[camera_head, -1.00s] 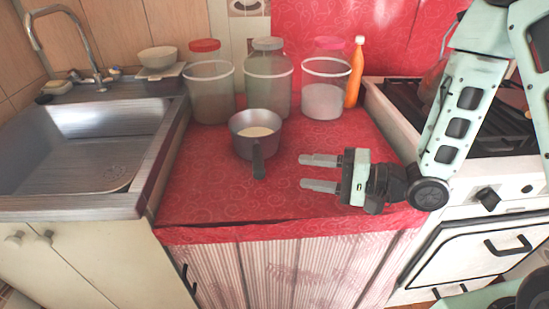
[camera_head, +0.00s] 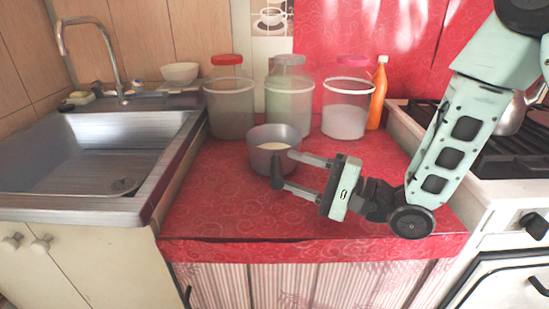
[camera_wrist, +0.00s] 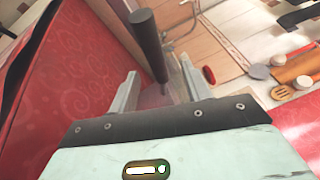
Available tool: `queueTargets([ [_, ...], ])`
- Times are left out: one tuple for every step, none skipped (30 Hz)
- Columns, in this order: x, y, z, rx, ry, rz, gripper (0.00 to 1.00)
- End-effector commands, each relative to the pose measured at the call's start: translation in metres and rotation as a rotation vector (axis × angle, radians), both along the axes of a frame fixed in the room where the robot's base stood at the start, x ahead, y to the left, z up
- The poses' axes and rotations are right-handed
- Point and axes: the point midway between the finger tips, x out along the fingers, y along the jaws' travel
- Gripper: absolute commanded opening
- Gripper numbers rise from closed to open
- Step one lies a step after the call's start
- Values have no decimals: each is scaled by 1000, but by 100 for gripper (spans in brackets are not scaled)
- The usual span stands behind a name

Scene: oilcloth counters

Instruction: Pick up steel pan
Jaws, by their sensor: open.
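The steel pan (camera_head: 262,158) is a grey pot with something pale inside. It stands on the red counter cloth, with its dark handle (camera_head: 277,172) pointing toward the front. My gripper (camera_head: 286,171) is open at the pan's front right, its fingers reaching left on either side of the handle. In the wrist view the dark handle (camera_wrist: 149,42) shows between the two spread fingers of my gripper (camera_wrist: 158,78). I cannot tell whether a finger touches it. The pan's body is mostly hidden in the wrist view.
Several large jars (camera_head: 230,108) stand behind the pan, with an orange bottle (camera_head: 378,98) at their right. The sink (camera_head: 80,160) is at left and the stove (camera_head: 505,165) at right. The red cloth (camera_head: 215,215) in front is clear.

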Motion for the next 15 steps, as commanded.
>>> queueTargets([
  [2, 5, 1, 0, 0, 2, 49],
  [3, 7, 1, 0, 0, 1, 49],
  [4, 9, 1, 0, 0, 0, 49],
  [4, 10, 1, 0, 1, 0, 49],
  [5, 11, 1, 1, 1, 1, 49],
  [6, 14, 1, 0, 0, 2, 49],
  [6, 17, 1, 0, 0, 2, 49],
  [8, 21, 1, 0, -1, 3, 49],
  [9, 27, 1, 0, -2, 4, 49],
  [11, 32, 1, 0, -3, 4, 49],
  [13, 36, 1, 0, -2, 4, 49],
  [14, 42, 2, -1, -1, 4, 49],
  [17, 45, 2, -1, -2, 2, 49],
  [19, 48, 3, 0, -2, 3, 49],
  [21, 52, 4, 0, -2, 3, 49],
])
